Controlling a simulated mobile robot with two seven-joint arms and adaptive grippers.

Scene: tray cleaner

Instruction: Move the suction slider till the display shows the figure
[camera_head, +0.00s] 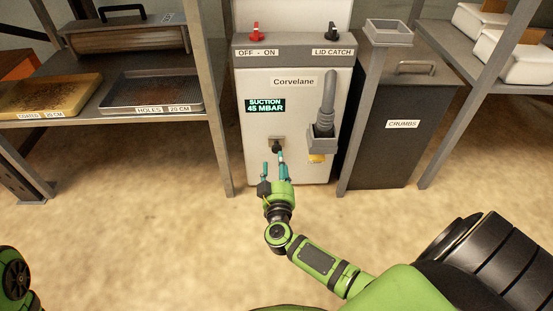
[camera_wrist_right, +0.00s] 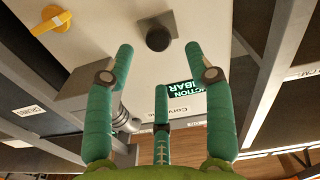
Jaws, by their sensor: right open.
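The white Corvelane machine (camera_head: 300,95) stands in the middle of the head view. Its green-lit display (camera_head: 265,105) reads SUCTION 45 MBAR; it also shows turned over in the wrist view (camera_wrist_right: 187,93), partly hidden by a finger. Below the display is the slider's black knob (camera_head: 277,147) on a small grey plate. In the wrist view the knob (camera_wrist_right: 158,38) lies beyond the fingertips, between the two outer ones. My right gripper (camera_head: 273,163) has its teal fingers open and empty, just below the knob; contact is not visible. My left gripper is out of view.
A grey hose in a holder (camera_head: 324,130) and a yellow knob (camera_head: 317,158) sit right of the slider. Red and black switches (camera_head: 332,32) are on top. A shelf with trays (camera_head: 75,118) stands left, a dark CRUMBS bin (camera_head: 385,150) right. The floor in front is clear.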

